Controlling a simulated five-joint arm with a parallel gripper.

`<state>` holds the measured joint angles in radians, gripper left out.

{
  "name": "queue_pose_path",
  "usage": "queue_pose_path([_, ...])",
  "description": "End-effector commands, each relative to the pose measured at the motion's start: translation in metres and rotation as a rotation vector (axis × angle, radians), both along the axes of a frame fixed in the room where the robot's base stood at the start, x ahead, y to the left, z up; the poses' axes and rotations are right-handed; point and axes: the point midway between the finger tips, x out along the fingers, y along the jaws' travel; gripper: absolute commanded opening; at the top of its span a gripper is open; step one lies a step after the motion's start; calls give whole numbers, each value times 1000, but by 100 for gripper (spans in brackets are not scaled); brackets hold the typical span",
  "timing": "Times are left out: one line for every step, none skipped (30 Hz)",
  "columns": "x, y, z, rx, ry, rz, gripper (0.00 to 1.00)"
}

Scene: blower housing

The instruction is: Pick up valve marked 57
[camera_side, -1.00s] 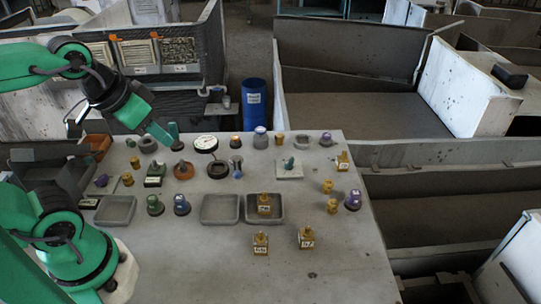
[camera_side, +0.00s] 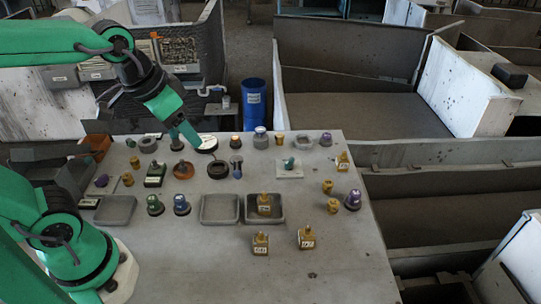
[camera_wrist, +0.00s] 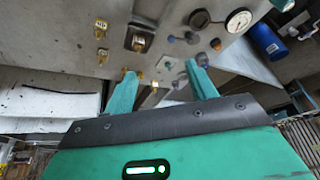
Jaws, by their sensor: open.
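Several brass valves with white labels are in the side view. One valve (camera_side: 306,239) stands at the front right of the table, another valve (camera_side: 260,243) stands left of it, and a third valve (camera_side: 264,204) sits in the right grey tray (camera_side: 249,219). A fourth valve (camera_side: 343,161) is near the right edge. The labels are too small to read surely, so I cannot tell which is marked 57. My gripper (camera_side: 190,140) is open and empty above the back left of the table, apart from these valves. In the wrist view its two fingers (camera_wrist: 160,74) are spread.
A white-faced gauge (camera_side: 207,143), dark rings and coloured knobs crowd the back of the table. Purple knob (camera_side: 353,200) and small brass fittings (camera_side: 332,206) stand at the right. The front of the table is mostly clear. A blue barrel (camera_side: 254,98) stands behind.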

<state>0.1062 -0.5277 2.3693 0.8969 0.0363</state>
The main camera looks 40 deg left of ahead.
Motion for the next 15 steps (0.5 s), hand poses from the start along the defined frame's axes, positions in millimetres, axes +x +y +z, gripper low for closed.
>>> queue_pose_path([8, -7, -2, 4, 19, -26, 56])
queue_pose_path([12, -10, -3, 7, 28, -41, 56])
queue_pose_path([18, -15, -4, 11, 40, -59, 56])
queue_pose_path([23, -19, -6, 14, 49, -74, 56])
queue_pose_path([27, -24, -7, 16, 58, -88, 56])
queue_pose_path([33, -29, -9, 20, 69, -107, 56])
queue_pose_path([37, -33, -10, 23, 77, -122, 56])
queue_pose_path([41, -37, -12, 26, 86, -136, 56])
queue_pose_path([47, -43, -15, 30, 97, -156, 56])
queue_pose_path([50, -48, -18, 33, 107, -170, 56])
queue_pose_path([55, -52, -20, 36, 115, -183, 56])
queue_pose_path([60, -59, -23, 41, 126, -203, 56])
queue_pose_path([63, -64, -26, 44, 134, -218, 56])
queue_pose_path([67, -69, -29, 47, 143, -232, 56])
queue_pose_path([72, -75, -33, 52, 154, -252, 56])
